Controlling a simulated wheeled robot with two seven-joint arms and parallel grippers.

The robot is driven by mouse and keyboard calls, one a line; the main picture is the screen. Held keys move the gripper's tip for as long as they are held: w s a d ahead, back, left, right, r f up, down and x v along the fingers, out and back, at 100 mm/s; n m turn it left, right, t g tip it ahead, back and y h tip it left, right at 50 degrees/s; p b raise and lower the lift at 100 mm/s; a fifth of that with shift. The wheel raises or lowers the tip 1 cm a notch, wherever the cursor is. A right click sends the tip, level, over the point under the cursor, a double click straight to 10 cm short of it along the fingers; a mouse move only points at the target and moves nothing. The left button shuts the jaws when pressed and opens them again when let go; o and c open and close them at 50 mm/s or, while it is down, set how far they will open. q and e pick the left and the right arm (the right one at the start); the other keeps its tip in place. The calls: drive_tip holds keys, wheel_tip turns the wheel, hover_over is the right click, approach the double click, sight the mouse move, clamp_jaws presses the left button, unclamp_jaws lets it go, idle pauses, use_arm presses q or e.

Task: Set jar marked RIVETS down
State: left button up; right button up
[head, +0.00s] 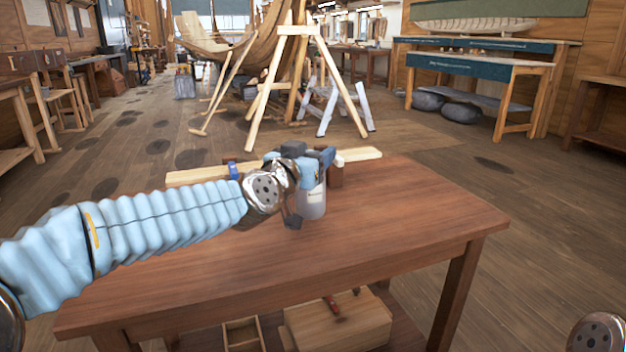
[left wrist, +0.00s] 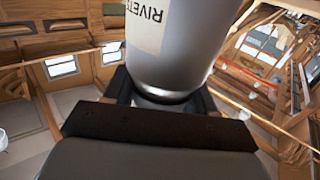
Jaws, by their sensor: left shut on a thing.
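The jar marked RIVETS (head: 312,204) is a grey cylinder with a pale label. It stands upright over the far part of the brown wooden table (head: 420,212). From the head view I cannot tell whether its base touches the tabletop. My left gripper (head: 308,188) is shut on the jar, and its dark fingers and wrist hide the jar's upper part. In the left wrist view the jar (left wrist: 180,45) fills the upper middle between the fingers, with the word RIVETS upside down on its label. My right gripper is out of view.
A pale plank (head: 198,176) lies along the table's far edge, with a blue piece (head: 234,170) on it. A dark brown block (head: 335,176) is just behind the jar. The table's right and front are clear. A wooden box (head: 340,322) sits below.

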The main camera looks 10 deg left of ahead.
use_arm(q)
wheel_tip(320, 180, down, 3)
drive_tip(key=shift+w+f+b, duration=0.15)
drive_tip(key=shift+f+b, duration=0.05)
drive_tip(key=shift+b, duration=0.35)
drive_tip(key=shift+f, duration=0.2)
drive_tip(key=o, duration=1.4)
drive_tip(key=shift+r, duration=0.1)
drive_tip(key=shift+r, duration=0.15)
drive_tip(key=s, duration=0.4)
drive_tip(key=s+a, duration=0.1)
drive_tip(key=s, duration=0.3)
drive_tip(key=s+a, duration=0.1)
drive_tip(key=s, duration=0.3)
drive_tip(key=shift+a, duration=0.15)
